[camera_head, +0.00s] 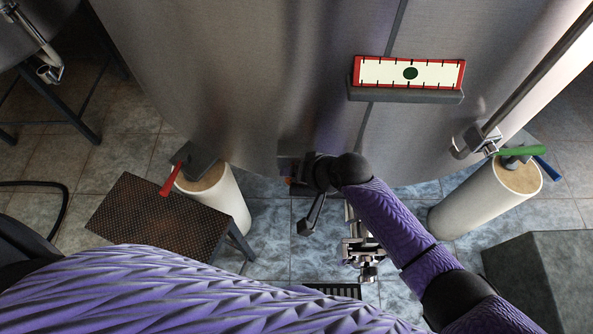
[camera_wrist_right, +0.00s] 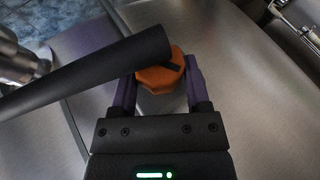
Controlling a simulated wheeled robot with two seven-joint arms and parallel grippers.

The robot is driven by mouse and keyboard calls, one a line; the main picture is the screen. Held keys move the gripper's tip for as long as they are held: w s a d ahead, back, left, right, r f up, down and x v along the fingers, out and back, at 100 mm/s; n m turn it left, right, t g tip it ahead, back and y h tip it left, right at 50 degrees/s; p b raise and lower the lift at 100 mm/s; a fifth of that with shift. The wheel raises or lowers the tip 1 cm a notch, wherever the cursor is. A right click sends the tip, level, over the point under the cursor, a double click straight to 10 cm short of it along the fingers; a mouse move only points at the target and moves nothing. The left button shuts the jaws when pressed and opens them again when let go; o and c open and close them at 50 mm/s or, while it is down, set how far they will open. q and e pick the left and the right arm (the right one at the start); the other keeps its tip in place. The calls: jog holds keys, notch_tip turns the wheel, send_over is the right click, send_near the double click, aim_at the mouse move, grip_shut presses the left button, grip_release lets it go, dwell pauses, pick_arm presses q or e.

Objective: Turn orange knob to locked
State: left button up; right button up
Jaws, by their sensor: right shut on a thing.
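The orange knob (camera_wrist_right: 160,79) is faceted, with a dark mark on its face, and sits low on the steel tank in the right wrist view. My right gripper (camera_wrist_right: 160,88) has one finger on each side of it and is shut on it. A black bar (camera_wrist_right: 85,75) crosses in front of part of the knob. In the head view my right gripper (camera_head: 300,178) is at the lower tank wall and hides nearly all of the knob. My left gripper is not in view; a purple sleeve fills the lower left.
The steel tank (camera_head: 240,80) fills the back, with a red-framed gauge (camera_head: 385,73) on it. Pale posts stand left (camera_head: 222,196) and right (camera_head: 480,200), a red lever (camera_head: 174,178) by the left one. A brown perforated step (camera_head: 150,215) and metal valve fittings (camera_head: 362,250) are nearby.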

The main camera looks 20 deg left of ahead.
jog(key=o, duration=1.3)
jog(key=shift+s+a, duration=0.1)
jog(key=shift+r, duration=0.1)
jog(key=p+v, duration=0.5)
jog(key=v, duration=0.4)
jog(key=shift+r+p, duration=0.15)
jog(key=shift+p, duration=0.15)
jog(key=shift+s+d+r, duration=0.1)
jog(key=shift+d+r, duration=0.05)
jog(key=shift+d, duration=0.1)
